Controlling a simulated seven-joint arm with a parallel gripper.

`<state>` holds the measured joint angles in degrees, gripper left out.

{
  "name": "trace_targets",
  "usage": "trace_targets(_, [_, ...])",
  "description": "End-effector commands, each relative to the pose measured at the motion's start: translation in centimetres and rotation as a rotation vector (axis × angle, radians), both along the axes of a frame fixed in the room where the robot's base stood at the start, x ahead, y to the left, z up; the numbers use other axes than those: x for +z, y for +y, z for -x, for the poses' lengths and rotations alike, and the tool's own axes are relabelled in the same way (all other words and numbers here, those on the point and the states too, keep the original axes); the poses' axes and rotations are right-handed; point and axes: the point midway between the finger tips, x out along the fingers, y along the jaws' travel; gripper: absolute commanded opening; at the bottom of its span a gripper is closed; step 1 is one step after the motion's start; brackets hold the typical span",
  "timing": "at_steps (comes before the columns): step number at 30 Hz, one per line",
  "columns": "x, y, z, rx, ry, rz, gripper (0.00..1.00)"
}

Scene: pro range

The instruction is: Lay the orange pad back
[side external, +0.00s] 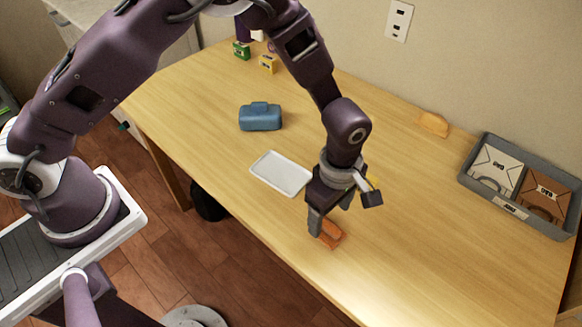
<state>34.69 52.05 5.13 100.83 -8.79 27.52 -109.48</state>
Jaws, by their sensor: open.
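An orange block-like pad (331,236) lies on the wooden table near its front edge. My gripper (328,218) points down right over it, with its fingers open. One finger stands in front of the pad's left end and hides part of it. I cannot tell whether the fingers touch the pad. A white shallow tray (281,172) lies flat just left of and behind my gripper, with nothing in it. A paler orange rounded piece (433,124) lies at the back of the table by the wall.
A blue case (260,117) sits behind the white tray. A grey bin (518,213) with white and brown packages stands at the right. Small green (241,50) and yellow (268,63) boxes stand at the far left corner. The table's front right is clear.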

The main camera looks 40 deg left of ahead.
Motion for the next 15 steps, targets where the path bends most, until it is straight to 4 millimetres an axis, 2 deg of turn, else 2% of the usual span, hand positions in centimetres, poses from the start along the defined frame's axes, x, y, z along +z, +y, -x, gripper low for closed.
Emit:
trace_targets(5, [0.4, 0.1, -0.1, -0.007, -0.003, 0.003, 0.72])
trace_targets(7, [2.5, 0.7, -0.6, -0.049, -0.020, 0.018, 0.72])
trace_targets(8, [4.2, 1.2, -0.8, -0.085, -0.033, 0.027, 0.72])
trace_targets(11, [11.6, 4.3, -1.0, -0.271, -0.098, 0.058, 0.72])
trace_targets(12, [14.8, 6.0, -0.5, -0.365, -0.132, 0.062, 0.72])
trace_targets(14, [19.2, 8.7, 0.9, -0.511, -0.186, 0.055, 0.72])
trace_targets(15, [21.8, 10.5, 2.2, -0.612, -0.224, 0.042, 0.72])
